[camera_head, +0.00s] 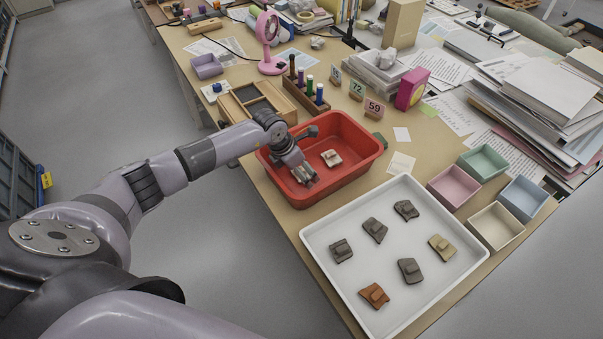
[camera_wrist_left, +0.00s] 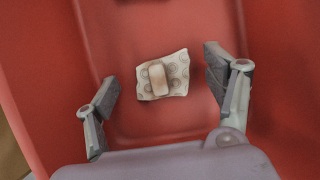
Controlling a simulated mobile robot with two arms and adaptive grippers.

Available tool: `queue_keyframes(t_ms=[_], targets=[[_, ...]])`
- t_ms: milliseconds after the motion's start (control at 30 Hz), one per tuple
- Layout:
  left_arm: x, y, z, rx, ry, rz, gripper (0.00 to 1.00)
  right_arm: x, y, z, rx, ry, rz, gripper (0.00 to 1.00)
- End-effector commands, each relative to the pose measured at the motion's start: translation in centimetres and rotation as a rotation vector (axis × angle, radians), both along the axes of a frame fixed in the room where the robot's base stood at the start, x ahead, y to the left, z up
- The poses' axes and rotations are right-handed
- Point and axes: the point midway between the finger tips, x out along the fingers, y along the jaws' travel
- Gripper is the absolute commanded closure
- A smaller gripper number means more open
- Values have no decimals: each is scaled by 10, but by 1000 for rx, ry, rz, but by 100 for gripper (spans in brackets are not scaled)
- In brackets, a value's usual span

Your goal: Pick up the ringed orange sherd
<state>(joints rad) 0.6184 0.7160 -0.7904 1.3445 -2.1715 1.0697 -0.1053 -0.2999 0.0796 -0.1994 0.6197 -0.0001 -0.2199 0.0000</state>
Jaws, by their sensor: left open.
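An orange sherd (camera_head: 374,295) with a raised block on top lies at the near end of the white tray (camera_head: 321,257); I cannot make out rings on it. My left gripper (camera_head: 306,177) is open and empty inside the red bin (camera_head: 350,190), well apart from the orange sherd. A cream sherd (camera_head: 332,158) lies on the bin floor, beyond and right of the fingers. In the left wrist view the cream sherd (camera_wrist_left: 163,76) shows ring marks and a raised block, ahead of the open fingers (camera_wrist_left: 161,95). My right gripper is out of view.
Several grey sherds and a tan sherd (camera_head: 442,248) also lie in the white tray. Pink (camera_head: 453,188), green, blue and cream boxes stand right of it. A wooden rack of markers (camera_head: 306,92) and number cards stand behind the red bin.

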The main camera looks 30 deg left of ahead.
Motion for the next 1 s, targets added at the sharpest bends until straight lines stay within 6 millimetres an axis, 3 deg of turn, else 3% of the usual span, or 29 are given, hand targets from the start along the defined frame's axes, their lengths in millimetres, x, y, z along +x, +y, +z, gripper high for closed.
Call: queue_keyframes(t_ms=[867,1000], targets=[[0,1,0,0,1,1,78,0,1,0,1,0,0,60],[0,1,0,0,1,1,79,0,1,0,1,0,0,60]])
